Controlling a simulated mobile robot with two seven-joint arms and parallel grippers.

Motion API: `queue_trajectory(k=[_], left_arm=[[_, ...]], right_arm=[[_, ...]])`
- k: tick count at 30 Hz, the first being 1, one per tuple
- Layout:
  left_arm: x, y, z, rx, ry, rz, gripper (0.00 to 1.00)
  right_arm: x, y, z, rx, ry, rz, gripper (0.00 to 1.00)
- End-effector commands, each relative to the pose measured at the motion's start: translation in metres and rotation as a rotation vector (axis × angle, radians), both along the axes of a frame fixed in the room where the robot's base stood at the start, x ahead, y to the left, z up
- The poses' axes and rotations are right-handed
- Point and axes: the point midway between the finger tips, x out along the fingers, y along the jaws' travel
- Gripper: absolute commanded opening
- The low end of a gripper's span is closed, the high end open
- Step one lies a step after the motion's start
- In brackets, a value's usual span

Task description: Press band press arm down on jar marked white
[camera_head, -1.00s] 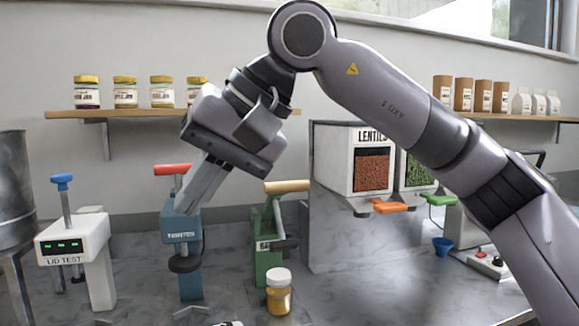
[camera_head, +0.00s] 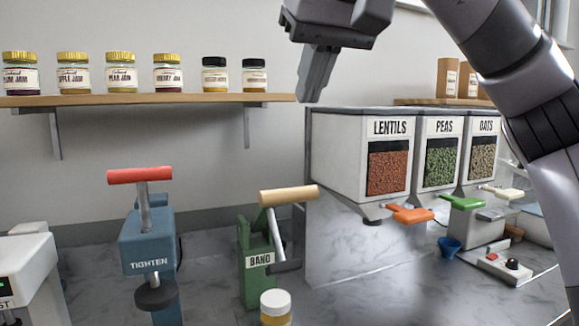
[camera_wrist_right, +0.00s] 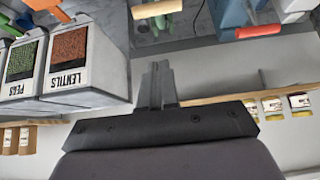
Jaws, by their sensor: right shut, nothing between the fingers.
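The green band press (camera_head: 256,272), labelled BAND, stands on the marble counter. Its arm has a tan cylindrical handle (camera_head: 288,194), which sits raised at the top. The handle also shows in the wrist view (camera_wrist_right: 157,9). A jar with a white lid and yellow contents (camera_head: 275,308) stands at the front of the press, cut off by the lower picture edge. I cannot tell exactly how it sits under the press. My right gripper (camera_head: 308,98) is shut and empty, high above the handle and apart from it. It also shows in the wrist view (camera_wrist_right: 157,66). My left gripper is not seen.
The blue TIGHTEN press (camera_head: 148,243) with a red handle stands left of the band press. The lentils dispenser (camera_head: 372,125) stands to the right, with an orange lever (camera_head: 408,213). A wooden shelf (camera_head: 140,99) holds several jars. Counter between the two presses is clear.

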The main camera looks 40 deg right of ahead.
Motion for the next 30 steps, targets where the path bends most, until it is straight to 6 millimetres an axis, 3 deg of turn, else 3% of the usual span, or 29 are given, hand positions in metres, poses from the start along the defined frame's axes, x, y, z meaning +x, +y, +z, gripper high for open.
queue_trajectory(k=[11, 26, 30], left_arm=[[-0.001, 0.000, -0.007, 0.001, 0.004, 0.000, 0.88], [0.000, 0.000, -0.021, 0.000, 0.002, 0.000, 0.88], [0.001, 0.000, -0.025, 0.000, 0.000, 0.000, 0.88]], right_arm=[[0.008, -0.002, -0.014, 0.001, 0.003, 0.001, 0.00], [0.061, -0.015, -0.085, 0.000, 0.003, -0.001, 0.00], [0.055, -0.013, -0.104, -0.001, 0.000, 0.001, 0.00]])
